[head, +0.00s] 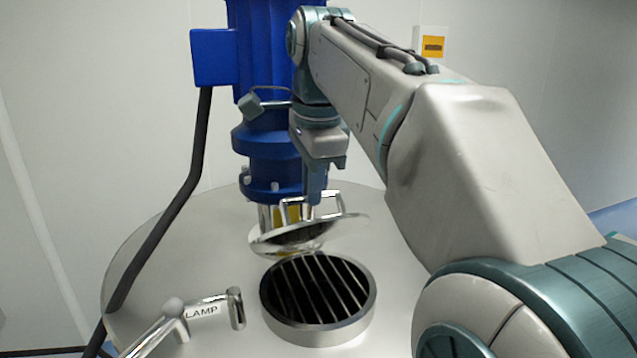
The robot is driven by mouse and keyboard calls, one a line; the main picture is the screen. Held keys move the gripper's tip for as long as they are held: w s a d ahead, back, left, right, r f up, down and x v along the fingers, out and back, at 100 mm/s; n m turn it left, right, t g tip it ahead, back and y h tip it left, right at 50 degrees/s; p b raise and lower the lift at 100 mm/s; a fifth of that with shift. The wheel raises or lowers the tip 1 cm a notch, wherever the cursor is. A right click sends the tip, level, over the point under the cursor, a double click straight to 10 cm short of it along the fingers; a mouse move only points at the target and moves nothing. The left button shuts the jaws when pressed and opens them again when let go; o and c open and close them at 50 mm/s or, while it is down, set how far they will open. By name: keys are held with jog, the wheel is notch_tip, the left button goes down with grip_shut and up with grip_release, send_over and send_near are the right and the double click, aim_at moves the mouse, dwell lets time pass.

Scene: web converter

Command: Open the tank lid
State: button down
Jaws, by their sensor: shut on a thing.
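The tank lid (293,237) is a shiny round metal disc with a bar handle (340,203) on top. It is tilted and stands above and behind the round tank opening (318,300), whose metal rim and dark barred grate are uncovered. My gripper (312,203) points down and is shut on the lid's handle. The fingertips are small in view, and the far side of the lid's handle is partly hidden by them. Whether a hinge joins the lid to the rim cannot be seen.
A blue motor column (268,150) rises just behind the lid. A dark cable (185,185) runs down at left. My arm fills the right side.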

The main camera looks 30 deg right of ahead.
jog(key=shift+w+f, duration=0.15)
jog(key=shift+f, duration=0.15)
jog(key=c, duration=1.8)
grip_release()
jog(key=o, duration=0.3)
jog(key=shift+w+f, duration=0.1)
jog(key=shift+w, duration=0.5)
jog(key=shift+s+r, duration=0.2)
jog(key=shift+s, duration=0.2)
jog(key=shift+w+r, duration=0.1)
jog(key=shift+r, duration=0.35)
jog(key=p+v, duration=0.2)
jog(key=v, duration=1)
jog(key=shift+s+r, duration=0.2)
jog(key=shift+r, duration=0.2)
